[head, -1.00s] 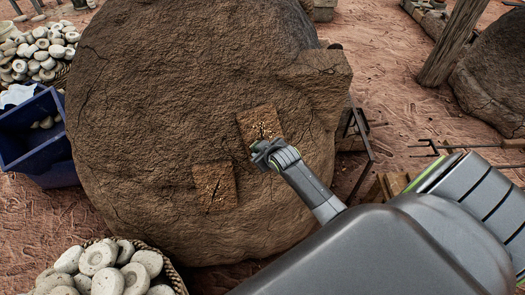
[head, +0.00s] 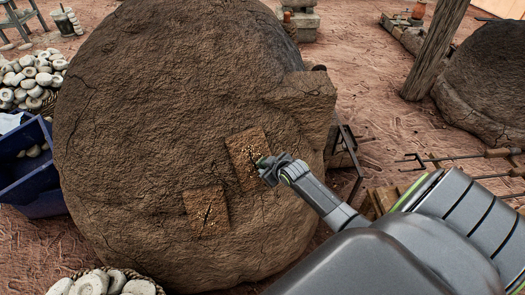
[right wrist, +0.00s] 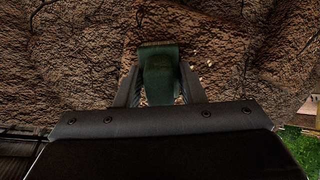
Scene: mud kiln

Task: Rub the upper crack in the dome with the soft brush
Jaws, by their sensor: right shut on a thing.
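The big brown mud dome (head: 150,120) fills the middle of the head view. It bears two lighter, speckled patches with dark cracks: the upper crack patch (head: 241,150) and, lower left, another (head: 207,212). My right gripper (head: 267,169) is at the right edge of the upper patch and hides part of it. In the right wrist view it is shut on the soft brush (right wrist: 160,76), a dark green handle with a tan bristle edge at its far end against the dome's surface. Whether the bristles touch, I cannot tell. My left gripper is not in view.
A blue crate (head: 32,170) and a heap of pale rings (head: 30,80) stand at left. A basket of rings (head: 105,283) is at the bottom. Metal rods (head: 455,157) lie at right, below a wooden post (head: 435,50) and another dome (head: 490,80).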

